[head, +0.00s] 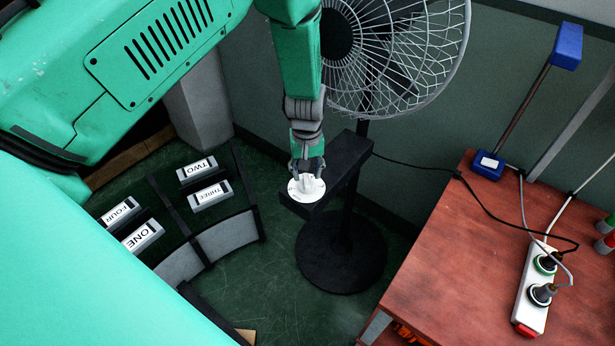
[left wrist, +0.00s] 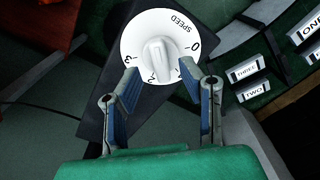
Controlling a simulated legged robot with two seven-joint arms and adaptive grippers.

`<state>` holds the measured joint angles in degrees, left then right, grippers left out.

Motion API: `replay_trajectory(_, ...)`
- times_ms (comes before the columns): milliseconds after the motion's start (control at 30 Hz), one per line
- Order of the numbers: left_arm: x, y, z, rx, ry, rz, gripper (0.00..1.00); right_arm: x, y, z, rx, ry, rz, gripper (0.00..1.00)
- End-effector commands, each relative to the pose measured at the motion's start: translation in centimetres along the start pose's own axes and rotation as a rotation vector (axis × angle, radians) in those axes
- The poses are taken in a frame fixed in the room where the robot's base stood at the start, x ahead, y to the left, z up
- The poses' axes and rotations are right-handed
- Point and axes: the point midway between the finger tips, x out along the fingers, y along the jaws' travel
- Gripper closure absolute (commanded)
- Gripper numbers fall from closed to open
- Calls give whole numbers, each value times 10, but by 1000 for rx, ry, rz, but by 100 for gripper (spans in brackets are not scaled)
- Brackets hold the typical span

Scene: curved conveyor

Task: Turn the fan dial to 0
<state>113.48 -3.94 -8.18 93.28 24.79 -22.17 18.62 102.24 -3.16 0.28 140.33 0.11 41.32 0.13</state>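The fan dial (head: 316,188) is a round white disc with a raised ridge on a black box on the fan's stand. In the left wrist view the dial (left wrist: 180,28) reads SPEED, with 0 at the right, 3 at the left, and 1 and 2 along the bottom. The ridge's lower end lies near 1 and 2; I cannot tell the exact setting. My left gripper (head: 307,168) is at the dial. In the left wrist view this gripper (left wrist: 160,72) is open, its fingertips apart on either side of the ridge's lower end. My right gripper is out of view.
The fan's wire cage (head: 405,45) stands behind my arm, above a round black base (head: 345,262). A red-brown table (head: 450,270) with a power strip (head: 530,312) is at the right. Blocks labelled ONE (head: 143,237) to FOUR lie on the curved conveyor at the left.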

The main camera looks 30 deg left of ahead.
Motion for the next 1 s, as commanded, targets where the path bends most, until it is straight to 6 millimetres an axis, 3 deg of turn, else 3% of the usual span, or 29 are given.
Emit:
replay_trajectory(200, -50, 1, -1, 2, 3, 2, 66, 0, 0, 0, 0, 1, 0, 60)
replay_trajectory(400, -81, 1, -1, 0, 1, 1, 66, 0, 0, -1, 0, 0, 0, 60)
replay_trajectory(600, -93, 1, -1, 0, -1, -2, 66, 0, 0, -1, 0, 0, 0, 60)
replay_trajectory(1000, -93, 1, -1, 0, -1, -1, 66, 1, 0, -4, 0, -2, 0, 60)
